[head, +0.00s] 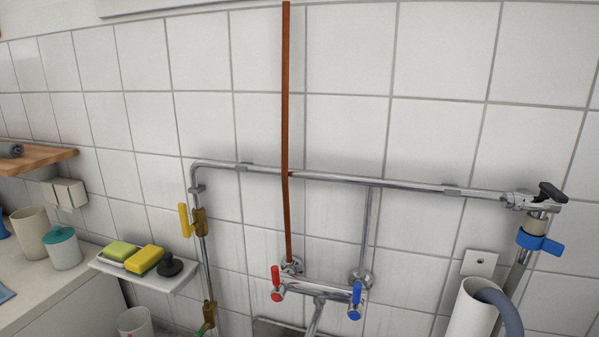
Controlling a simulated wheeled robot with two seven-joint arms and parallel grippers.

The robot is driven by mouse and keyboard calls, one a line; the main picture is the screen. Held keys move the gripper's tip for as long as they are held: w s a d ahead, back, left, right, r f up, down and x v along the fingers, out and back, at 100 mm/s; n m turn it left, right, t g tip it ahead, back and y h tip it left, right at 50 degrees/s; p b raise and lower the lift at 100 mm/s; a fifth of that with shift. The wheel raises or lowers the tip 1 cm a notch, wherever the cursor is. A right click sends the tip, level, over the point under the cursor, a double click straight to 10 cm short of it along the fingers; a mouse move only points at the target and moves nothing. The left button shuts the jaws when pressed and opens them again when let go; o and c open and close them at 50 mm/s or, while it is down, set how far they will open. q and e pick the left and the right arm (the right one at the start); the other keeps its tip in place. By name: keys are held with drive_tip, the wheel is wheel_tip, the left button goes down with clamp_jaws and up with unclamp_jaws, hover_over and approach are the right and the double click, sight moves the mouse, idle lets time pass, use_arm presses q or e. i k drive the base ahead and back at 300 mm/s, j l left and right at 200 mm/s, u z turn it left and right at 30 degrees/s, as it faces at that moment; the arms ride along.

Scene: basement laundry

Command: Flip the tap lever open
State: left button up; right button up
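Several tap handles show on and beside the wall pipes; I cannot tell which one the task means. A blue lever (541,243) sits across the vertical pipe at the right, pointing right. Above it is a black handle (551,191) on a chrome valve. A yellow lever (184,220) stands upright along the brass valve (200,221) on the left pipe. A mixer tap (318,289) low in the middle has a red handle (277,284) and a blue handle (355,301). Neither of my grippers is in view.
A chrome pipe (330,177) runs across the tiled wall, crossed by a copper pipe (286,120). A shelf (147,271) holds two sponges and a black plug. A white standpipe (472,311) with a grey hose (503,311) stands at the lower right. A counter with cups is at left.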

sight(548, 190)
drive_tip(key=z, duration=1.3)
